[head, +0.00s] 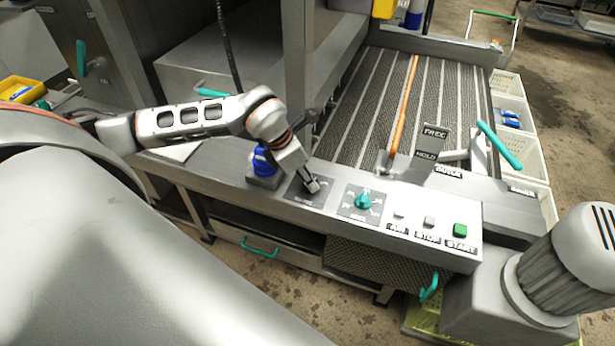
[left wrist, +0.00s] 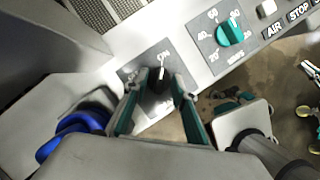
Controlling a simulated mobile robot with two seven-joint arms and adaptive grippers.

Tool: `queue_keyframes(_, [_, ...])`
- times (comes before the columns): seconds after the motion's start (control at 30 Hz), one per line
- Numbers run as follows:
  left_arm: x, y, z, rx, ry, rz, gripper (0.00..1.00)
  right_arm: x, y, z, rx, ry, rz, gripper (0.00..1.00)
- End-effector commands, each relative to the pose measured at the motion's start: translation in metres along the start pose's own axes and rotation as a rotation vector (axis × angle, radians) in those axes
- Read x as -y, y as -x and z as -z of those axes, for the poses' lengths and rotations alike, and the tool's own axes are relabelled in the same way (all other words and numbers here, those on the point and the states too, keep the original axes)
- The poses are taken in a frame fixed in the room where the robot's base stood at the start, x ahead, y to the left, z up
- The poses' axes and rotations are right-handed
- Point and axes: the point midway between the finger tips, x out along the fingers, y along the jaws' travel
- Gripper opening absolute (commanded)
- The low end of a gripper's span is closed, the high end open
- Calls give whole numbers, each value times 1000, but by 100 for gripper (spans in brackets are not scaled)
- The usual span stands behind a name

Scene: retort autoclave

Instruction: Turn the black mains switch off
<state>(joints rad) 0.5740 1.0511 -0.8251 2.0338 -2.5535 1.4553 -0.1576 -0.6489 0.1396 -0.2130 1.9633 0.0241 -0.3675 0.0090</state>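The black mains switch (left wrist: 157,84) is a black knob on a dark square plate in the left wrist view. A white mark on it points roughly toward the ON label at the plate's upper edge. My left gripper (left wrist: 156,88) is over the plate, with one finger on each side of the knob. The fingers look apart, with gaps beside the knob; I cannot tell whether either touches it. In the head view, my left gripper (head: 312,186) comes down over the dark plate (head: 300,197) and hides most of the switch.
A teal dial (head: 363,201) sits just right of the switch plate. AIR, STOP and green START (head: 460,230) buttons lie farther right. A blue knob (head: 263,162) stands close on the left. A slatted conveyor (head: 355,100) with an orange rod (head: 402,105) lies behind the panel.

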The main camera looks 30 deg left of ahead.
Motion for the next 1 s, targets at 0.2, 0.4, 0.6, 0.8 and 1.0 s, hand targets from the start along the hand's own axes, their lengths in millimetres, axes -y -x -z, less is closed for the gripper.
queue_keyframes(0.2, [0,0,0,0,0,0,0,0,0,1,-1,0,0,0])
queue_keyframes(0.4, [0,0,0,0,8,-3,0,0,0,0,-1,0,-1,0])
queue_keyframes(0.6, [1,0,0,1,62,-26,0,0,-2,-3,0,0,-1,0])
queue_keyframes(0.8, [1,-1,0,2,184,-77,0,1,-6,-10,3,0,0,0])
queue_keyframes(1.0, [3,-3,-1,3,352,-147,0,4,-13,-24,8,-1,1,0])
